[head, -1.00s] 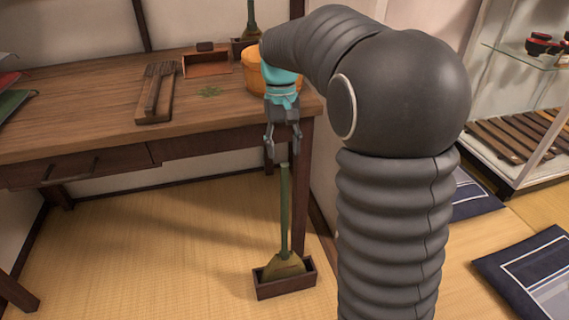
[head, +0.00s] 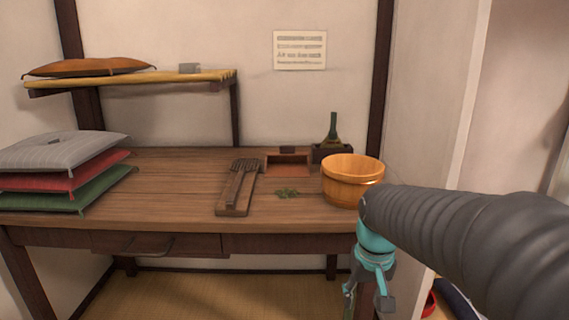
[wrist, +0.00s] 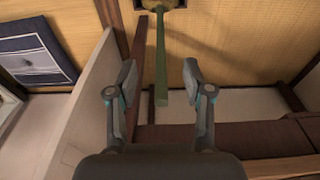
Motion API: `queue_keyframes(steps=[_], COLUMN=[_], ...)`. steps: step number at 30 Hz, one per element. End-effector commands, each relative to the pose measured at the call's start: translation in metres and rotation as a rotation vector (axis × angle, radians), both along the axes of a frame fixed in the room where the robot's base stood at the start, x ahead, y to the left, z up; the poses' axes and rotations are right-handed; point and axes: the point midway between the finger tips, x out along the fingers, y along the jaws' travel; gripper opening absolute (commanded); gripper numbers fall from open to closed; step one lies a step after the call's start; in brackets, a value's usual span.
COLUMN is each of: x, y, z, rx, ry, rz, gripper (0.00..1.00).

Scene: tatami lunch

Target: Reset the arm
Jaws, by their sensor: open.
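My gripper (head: 368,295) hangs at the lower right of the head view, in front of the table's right end and below the tabletop. In the wrist view my gripper (wrist: 160,78) is open, with its two fingers apart and nothing held. The green handle (wrist: 161,60) of a standing broom shows between and beyond the fingers. It does not appear gripped. The broom's head (wrist: 160,5) sits at the top edge of the wrist view, partly cut off.
The wooden table (head: 180,221) carries a wooden tub (head: 350,182) near my arm, a slotted wooden rack (head: 238,190), a small open box (head: 287,165) and stacked cushions (head: 60,160). A blue cushion (wrist: 38,48) lies on the floor beyond a pale partition (wrist: 90,100).

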Motion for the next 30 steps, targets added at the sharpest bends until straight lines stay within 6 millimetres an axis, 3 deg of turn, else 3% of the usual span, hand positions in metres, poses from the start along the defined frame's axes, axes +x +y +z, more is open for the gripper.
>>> queue_keyframes(steps=[6,15,19,24,30], x=[-0.06,-0.127,-0.142,-0.146,-0.146], y=[0.0,0.001,0.001,0.001,0.001], z=[0.004,0.006,0.014,0.027,0.028], rx=[0.0,0.0,0.0,0.0,0.0], ry=[-0.119,-0.253,-0.304,-0.354,-0.358], rz=[0.0,0.001,0.001,0.001,0.001], gripper=[0.51,0.51,0.51,0.51,0.51])
